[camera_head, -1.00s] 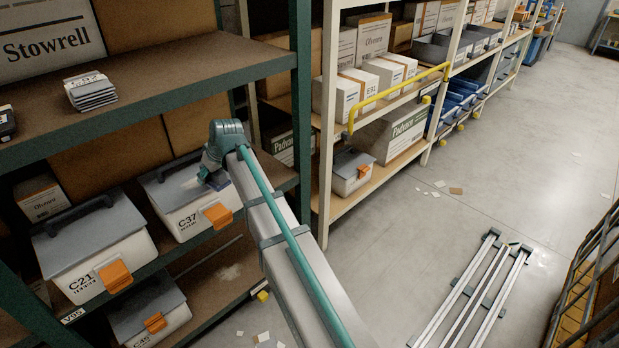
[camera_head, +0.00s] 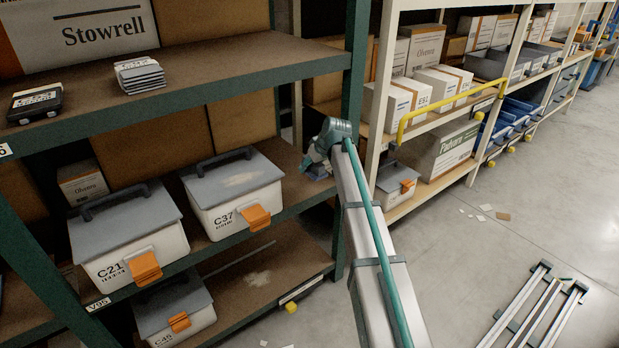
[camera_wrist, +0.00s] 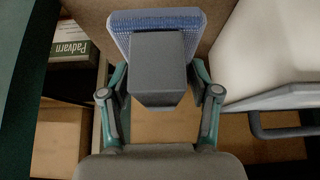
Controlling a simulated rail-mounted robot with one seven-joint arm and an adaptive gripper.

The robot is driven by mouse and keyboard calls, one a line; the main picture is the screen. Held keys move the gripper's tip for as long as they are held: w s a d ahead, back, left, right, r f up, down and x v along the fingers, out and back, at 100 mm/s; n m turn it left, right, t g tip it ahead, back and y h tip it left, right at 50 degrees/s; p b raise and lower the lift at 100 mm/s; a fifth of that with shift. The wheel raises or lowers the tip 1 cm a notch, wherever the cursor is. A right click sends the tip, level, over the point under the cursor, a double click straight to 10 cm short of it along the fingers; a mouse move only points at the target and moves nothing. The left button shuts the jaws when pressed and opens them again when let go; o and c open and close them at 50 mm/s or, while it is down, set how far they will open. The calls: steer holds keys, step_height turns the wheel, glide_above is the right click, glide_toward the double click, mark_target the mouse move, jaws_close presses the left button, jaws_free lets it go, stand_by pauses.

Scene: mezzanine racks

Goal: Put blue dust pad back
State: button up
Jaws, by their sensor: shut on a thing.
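The blue dust pad (camera_wrist: 160,19) has a grey block-shaped handle, and the wrist view shows it ahead of my gripper (camera_wrist: 160,88), with one finger on each side of the grey block. My gripper is shut on it. In the head view, my gripper (camera_head: 312,168) is at the right end of the middle shelf (camera_head: 290,200), to the right of the white bin C37 (camera_head: 235,210) and left of the green upright. The pad is small and mostly hidden there. I cannot tell whether it touches the shelf.
White bin C21 (camera_head: 130,245) stands left of C37, and bin C45 (camera_head: 175,312) is on the shelf below. The green upright (camera_head: 352,110) stands close beside my arm. A card stack (camera_head: 139,76) and a black case (camera_head: 35,102) sit on the shelf above.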

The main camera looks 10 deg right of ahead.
steer(key=w+f, duration=0.2)
steer(key=w, duration=0.3)
glide_above(304, 179)
steer(key=s, duration=0.2)
steer(key=f, duration=0.3)
steer(key=d+f, duration=0.1)
steer(key=f, duration=0.1)
steer(key=shift+w+f, duration=0.1)
steer(key=shift+f, duration=0.25)
steer(key=shift+w+f+p, duration=0.1)
steer(key=shift+f+p, duration=0.2)
steer(key=shift+f, duration=1.4)
steer(key=shift+f, duration=0.15)
steer(key=o, duration=1.3)
steer(key=shift+c, duration=0.2)
